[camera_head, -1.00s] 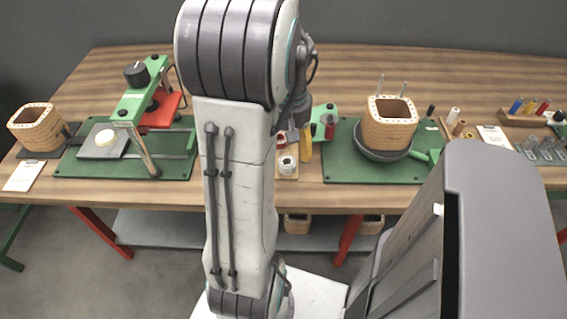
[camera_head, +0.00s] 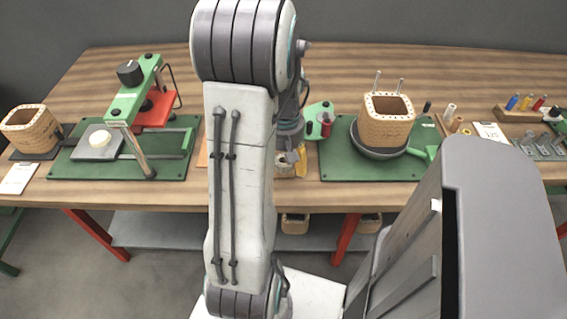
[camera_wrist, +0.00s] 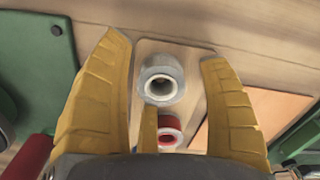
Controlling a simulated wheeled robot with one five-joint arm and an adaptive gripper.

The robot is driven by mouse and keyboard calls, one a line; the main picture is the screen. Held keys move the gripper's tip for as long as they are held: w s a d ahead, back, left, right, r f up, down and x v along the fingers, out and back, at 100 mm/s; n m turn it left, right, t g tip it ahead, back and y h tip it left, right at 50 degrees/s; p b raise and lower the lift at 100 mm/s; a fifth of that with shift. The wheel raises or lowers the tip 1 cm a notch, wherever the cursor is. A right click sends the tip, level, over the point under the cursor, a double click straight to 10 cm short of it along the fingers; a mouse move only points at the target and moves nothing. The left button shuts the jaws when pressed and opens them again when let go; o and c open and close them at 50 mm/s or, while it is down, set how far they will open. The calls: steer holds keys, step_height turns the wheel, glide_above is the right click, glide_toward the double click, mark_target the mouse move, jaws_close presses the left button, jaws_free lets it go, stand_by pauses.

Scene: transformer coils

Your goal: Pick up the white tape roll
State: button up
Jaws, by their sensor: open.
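The white tape roll (camera_wrist: 161,79) stands on a small wooden board (camera_wrist: 188,46) in the wrist view, its round opening facing the camera. My gripper (camera_wrist: 168,50) is open, with one yellow finger on each side of the roll and a gap to both. I cannot tell how high the fingertips are above the board. In the head view my gripper (camera_head: 292,162) is small and partly hidden behind my arm, over the front part of the table. The roll is hard to make out there.
A red roll (camera_wrist: 169,131) sits close below the white one, with a narrow yellow upright piece beside it. A green stand with a red spool (camera_head: 326,127) and a wooden coil (camera_head: 386,122) on a green base are to the right. A green press (camera_head: 135,90) is to the left.

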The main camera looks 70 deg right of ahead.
steer(key=shift+f, duration=0.3)
steer(key=shift+c, duration=0.3)
steer(key=c, duration=0.9)
